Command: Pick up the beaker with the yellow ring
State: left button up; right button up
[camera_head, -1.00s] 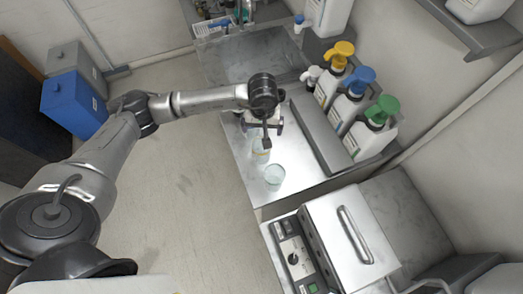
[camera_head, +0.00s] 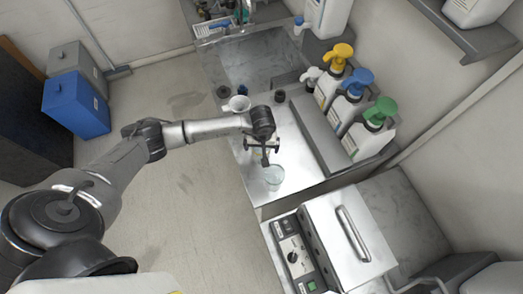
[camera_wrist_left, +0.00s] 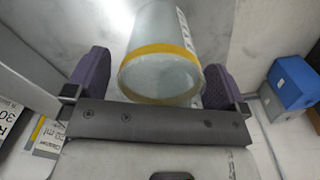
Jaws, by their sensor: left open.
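The beaker with the yellow ring (camera_wrist_left: 160,70) is in the left wrist view, clear and lying between the two purple finger pads, its yellow-ringed end toward the gripper's dark crossbar. My left gripper (camera_wrist_left: 155,84) is open around it, and I cannot tell whether either pad touches. My right gripper is not in view.
Pump bottles with yellow (camera_head: 339,55), blue (camera_head: 360,80) and green (camera_head: 380,112) tops stand at the right. A white funnel-shaped vessel (camera_head: 238,104) is behind the arm. A sink (camera_head: 260,58) is at the back; a metal-lidded device (camera_head: 348,235) is in front.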

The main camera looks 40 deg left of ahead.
pick_arm(q)
jog(key=shift+f, duration=0.5)
jog(key=shift+c, duration=0.2)
jog(key=c, duration=0.9)
